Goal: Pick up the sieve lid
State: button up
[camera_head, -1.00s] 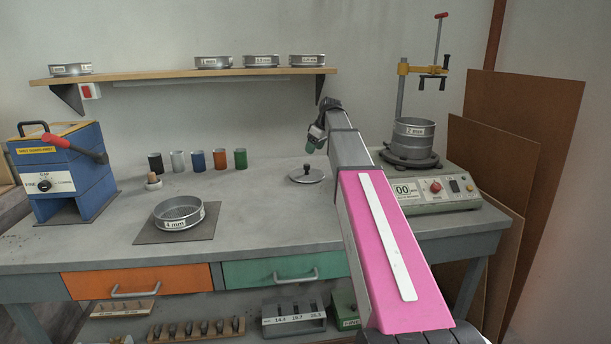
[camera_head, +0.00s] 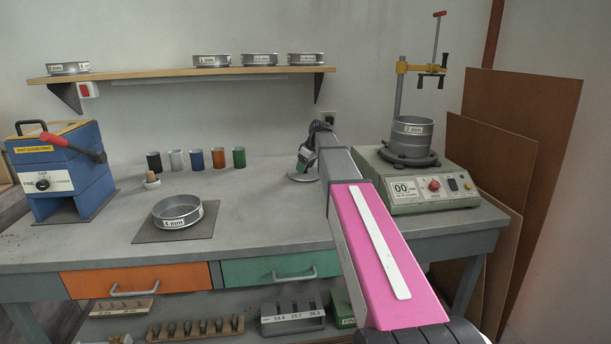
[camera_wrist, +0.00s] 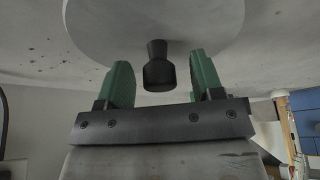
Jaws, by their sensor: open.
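The sieve lid (camera_head: 297,178) is a flat grey metal disc lying on the bench, partly hidden behind my gripper in the head view. In the wrist view the lid (camera_wrist: 155,22) fills the top, with its dark knob (camera_wrist: 158,68) standing out from the middle. My gripper (camera_head: 301,166) is over the lid. In the wrist view the green fingers of my gripper (camera_wrist: 163,80) are open, one on each side of the knob, with gaps on both sides.
A 4 mm sieve (camera_head: 178,211) sits on a dark mat (camera_head: 205,230) to the left. Several coloured cups (camera_head: 197,160) stand behind. The sieve shaker (camera_head: 412,190) with a 2 mm sieve is on the right. A shelf (camera_head: 190,72) hangs above. The bench between mat and lid is clear.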

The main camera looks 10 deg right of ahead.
jog(key=c, duration=1.1)
jog(key=shift+r, duration=0.2)
